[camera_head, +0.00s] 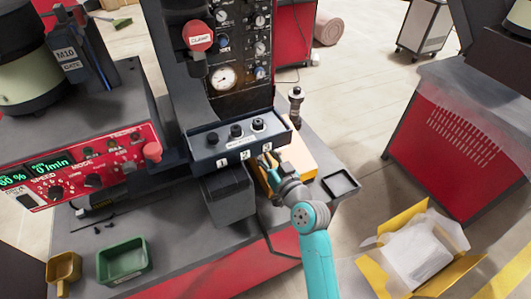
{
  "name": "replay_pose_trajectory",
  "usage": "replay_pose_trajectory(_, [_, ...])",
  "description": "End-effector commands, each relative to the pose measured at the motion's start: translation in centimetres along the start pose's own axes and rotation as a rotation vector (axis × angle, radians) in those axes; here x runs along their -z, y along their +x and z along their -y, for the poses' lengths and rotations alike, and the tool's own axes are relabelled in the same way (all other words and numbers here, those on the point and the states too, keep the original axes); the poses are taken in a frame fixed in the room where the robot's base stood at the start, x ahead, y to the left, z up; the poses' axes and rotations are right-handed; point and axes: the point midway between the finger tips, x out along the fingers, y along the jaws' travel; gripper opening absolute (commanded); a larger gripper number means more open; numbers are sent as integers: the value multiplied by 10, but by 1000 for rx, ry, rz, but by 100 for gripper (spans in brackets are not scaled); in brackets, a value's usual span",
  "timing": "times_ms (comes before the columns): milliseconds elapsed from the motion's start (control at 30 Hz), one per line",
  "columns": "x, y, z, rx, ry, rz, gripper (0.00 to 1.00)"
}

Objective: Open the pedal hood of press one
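A dark grey press (180,70) stands at the centre, with a red CLAMP knob (198,36) and a gauge panel (240,40). Its blue-grey front box (236,140) carries several black knobs and the labels 1, 2 and 3. My gripper (267,161) is just right of and below this box, over an orange-yellow block (298,152) on the bench. The arm partly covers the block. I cannot tell whether it is a pedal hood, and no other hood is clearly seen. The fingers are small; I cannot tell whether they are open or touching anything.
A red control panel (75,168) is at left. A black tray (340,184) lies right of my gripper, and a dark cylindrical tool (295,105) stands behind it. Green (123,260) and yellow (63,268) bins are front left. An open yellow carton (418,250) is lower right.

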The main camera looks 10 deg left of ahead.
Motion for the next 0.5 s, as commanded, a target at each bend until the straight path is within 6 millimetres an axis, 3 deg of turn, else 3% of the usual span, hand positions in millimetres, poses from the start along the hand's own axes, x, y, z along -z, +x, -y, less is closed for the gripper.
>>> replay_pose_trajectory(267, [-1,2,0,0,0,1,37])
replay_pose_trajectory(433, [-1,2,0,0,0,1,0])
replay_pose_trajectory(500, [-1,2,0,0,0,1,0])
